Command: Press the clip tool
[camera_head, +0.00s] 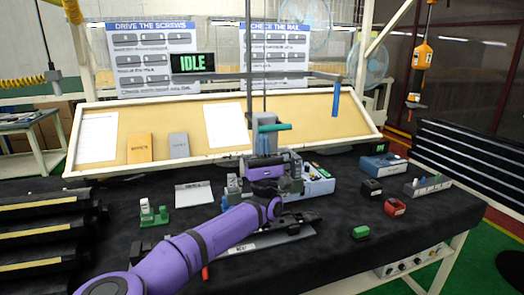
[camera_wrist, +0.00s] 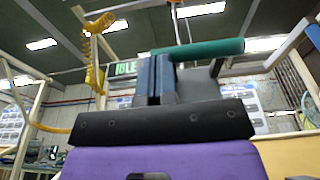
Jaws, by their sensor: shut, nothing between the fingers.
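A grey tool with a teal bar-shaped handle (camera_head: 276,127), which I take to be the clip tool, hangs upright over the middle of the bench below a thin vertical line. In the wrist view the teal handle (camera_wrist: 208,48) runs across just beyond my fingertips, with a grey body below it. My gripper (camera_head: 264,146) points upward just under the tool in the head view. In the wrist view its blue-grey fingers (camera_wrist: 155,78) are together with nothing between them. I cannot tell whether the fingertips touch the tool.
A blue tool (camera_head: 336,99) hangs at the right of the overhead bar. A sign (camera_head: 193,63) reads "IDLE". A grey-blue parts box (camera_head: 317,183) stands beside my wrist. Red (camera_head: 395,207) and green (camera_head: 361,232) blocks lie to the right. The front-right bench is mostly clear.

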